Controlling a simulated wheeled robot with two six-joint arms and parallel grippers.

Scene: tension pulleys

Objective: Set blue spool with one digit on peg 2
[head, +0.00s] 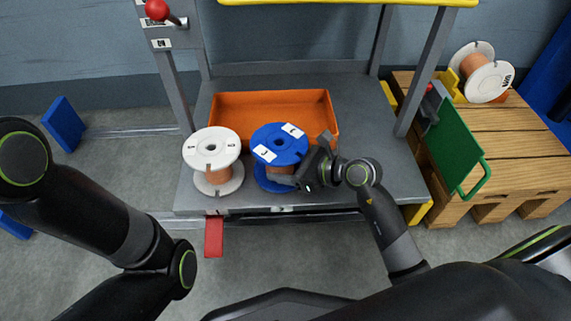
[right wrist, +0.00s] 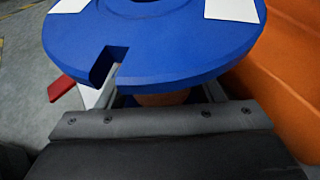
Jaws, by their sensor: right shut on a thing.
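The blue spool (head: 270,142) stands upright at the front of the grey bench, with a copper-coloured winding between its flanges. Two white labels with small dark marks lie on its top flange; I cannot read them surely. My right gripper (head: 300,177) comes in from the right and is shut on the blue spool between its flanges. In the right wrist view the top flange of the blue spool (right wrist: 180,55) with its notch covers the fingertips (right wrist: 160,98). I cannot tell whether the spool touches the bench. My left gripper is out of view. No numbered peg is identifiable.
A white spool (head: 212,146) stands close left of the blue one. An orange tray (head: 285,103) lies behind both. A grey frame (head: 421,70) with a red-knobbed lever (head: 157,10) rises around the bench (head: 365,130). Another white spool (head: 488,82) lies on a wooden pallet (head: 520,140) at right.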

